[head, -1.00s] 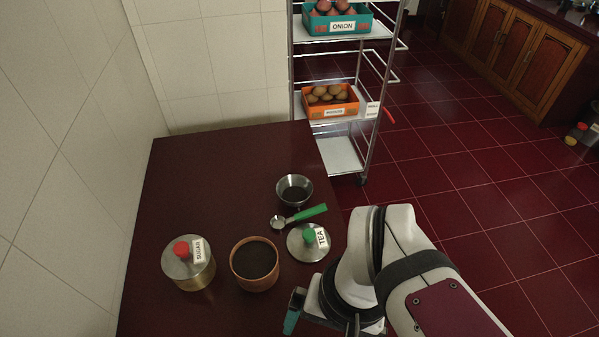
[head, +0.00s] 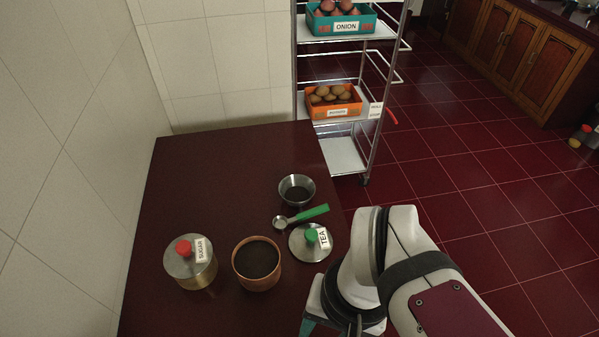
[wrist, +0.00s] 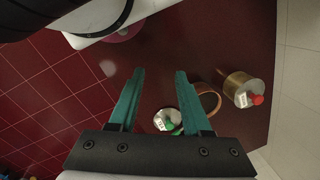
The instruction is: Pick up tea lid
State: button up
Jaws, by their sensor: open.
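The tea lid (head: 310,243) is a round metal lid with a green knob and a TEA label, lying on the table right of an open copper pot (head: 257,264) with dark contents. In the wrist view the tea lid (wrist: 166,121) shows between my fingers, farther off, with the copper pot (wrist: 209,98) beside it. My gripper (wrist: 157,76) has two teal fingers spread apart with nothing between them. In the head view only a bit of my gripper (head: 307,327) shows at the bottom edge, below the tea lid and apart from it; the arm hides the rest.
A sugar pot (head: 190,265) with a red-knobbed lid stands left of the copper pot. A green-handled spoon (head: 306,214) and a metal bowl (head: 297,190) lie just behind the tea lid. The far left of the dark table (head: 200,180) is clear. A wire shelf (head: 345,125) stands behind.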

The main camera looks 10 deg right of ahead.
jog(key=a+m+g+y, duration=0.3)
jog(key=a+y, duration=0.3)
jog(key=a, duration=0.2)
jog(key=w+a+m+t+y, duration=0.1)
jog(key=w+a+m+y, duration=0.2)
jog(key=w+a+y, duration=0.2)
jog(key=m+t+h, duration=0.3)
jog(key=m+t, duration=1.2)
jog(key=m, duration=0.2)
send_over(308, 230)
jog(key=s+a, duration=0.5)
jog(key=a, duration=0.2)
notch_tip(308, 230, down, 10)
jog(key=d+f+m+h, duration=0.2)
jog(key=d+f+h, duration=0.1)
jog(key=d+f, duration=0.1)
jog(key=d+f+m+h, duration=0.2)
jog(key=d+f+h, duration=0.1)
jog(key=d+f, duration=0.1)
jog(key=shift+d+f+h, duration=0.3)
jog(key=shift+d, duration=0.15)
jog(key=x, duration=0.7)
jog(key=shift+w+a+r, duration=0.1)
jog(key=shift+w+a, duration=0.05)
jog(key=shift+a, duration=0.05)
grip_shut()
